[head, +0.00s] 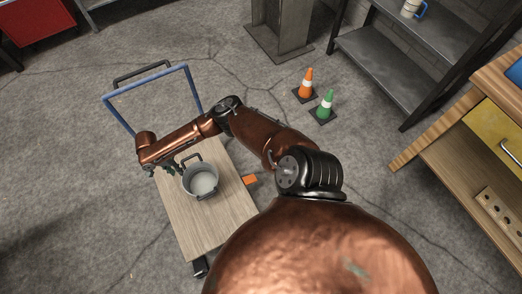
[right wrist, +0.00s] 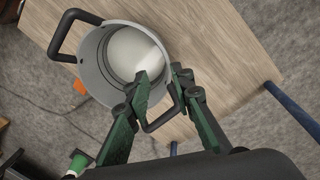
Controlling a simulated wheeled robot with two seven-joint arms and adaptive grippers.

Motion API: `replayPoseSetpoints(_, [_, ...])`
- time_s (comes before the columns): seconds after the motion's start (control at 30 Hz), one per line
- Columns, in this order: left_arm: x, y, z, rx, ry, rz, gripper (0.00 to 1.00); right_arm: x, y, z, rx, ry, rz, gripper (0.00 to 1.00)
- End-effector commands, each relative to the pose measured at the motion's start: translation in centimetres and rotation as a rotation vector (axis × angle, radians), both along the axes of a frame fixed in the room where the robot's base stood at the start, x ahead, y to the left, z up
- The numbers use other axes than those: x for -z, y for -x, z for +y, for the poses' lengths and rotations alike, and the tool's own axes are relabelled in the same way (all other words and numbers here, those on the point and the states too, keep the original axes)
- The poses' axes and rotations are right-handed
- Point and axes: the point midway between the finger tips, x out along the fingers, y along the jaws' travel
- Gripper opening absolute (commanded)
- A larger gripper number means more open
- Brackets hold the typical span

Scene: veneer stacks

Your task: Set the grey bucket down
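The grey bucket (head: 204,187), with two dark loop handles and a pale inside, is over the wooden top of the cart (head: 211,232). I cannot tell whether its base touches the wood. My right gripper (head: 178,169) is at the bucket's left side in the head view. The fingers hide part of the rim. My left gripper is not in view.
The cart has a blue push bar (head: 145,83) at its far end. An orange cone (head: 306,84) and a green cone (head: 325,106) stand on the floor. Dark shelves (head: 385,70) and a wooden workbench (head: 440,150) are on the right. The near cart top is clear.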

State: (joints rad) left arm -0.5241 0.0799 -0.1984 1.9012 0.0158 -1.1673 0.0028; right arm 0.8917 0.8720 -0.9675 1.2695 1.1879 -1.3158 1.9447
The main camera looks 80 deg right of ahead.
Motion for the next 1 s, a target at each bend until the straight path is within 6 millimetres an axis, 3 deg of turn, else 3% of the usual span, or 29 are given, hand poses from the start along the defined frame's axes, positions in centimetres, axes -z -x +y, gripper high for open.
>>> replayPoseSetpoints(0.1, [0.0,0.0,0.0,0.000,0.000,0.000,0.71,3.9,4.4,6.0,-0.215,-0.089,0.008,0.22])
replayPoseSetpoints(0.23, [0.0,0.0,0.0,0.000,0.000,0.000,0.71,6.9,10.0,14.2,-0.530,-0.226,-0.052,0.22])
replayPoseSetpoints(0.4, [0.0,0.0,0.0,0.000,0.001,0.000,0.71,6.6,16.4,23.5,-0.886,-0.376,-0.243,0.22])
replayPoseSetpoints(0.5, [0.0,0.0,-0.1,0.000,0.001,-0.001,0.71,5.8,19.4,25.7,-1.033,-0.394,-0.368,0.22])
replayPoseSetpoints(0.57, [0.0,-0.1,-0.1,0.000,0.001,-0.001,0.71,6.2,21.3,25.4,-1.095,-0.373,-0.411,0.22])
replayPoseSetpoints(0.67, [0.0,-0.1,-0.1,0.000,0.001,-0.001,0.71,8.5,25.5,22.7,-1.178,-0.309,-0.418,0.22])
replayPoseSetpoints(0.8, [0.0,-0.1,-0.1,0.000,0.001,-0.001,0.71,11.7,33.5,17.4,-1.290,-0.213,-0.336,0.22])
replayPoseSetpoints(1.0, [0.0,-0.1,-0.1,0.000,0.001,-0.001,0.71,13.4,44.1,11.2,-1.424,-0.138,-0.168,0.22])
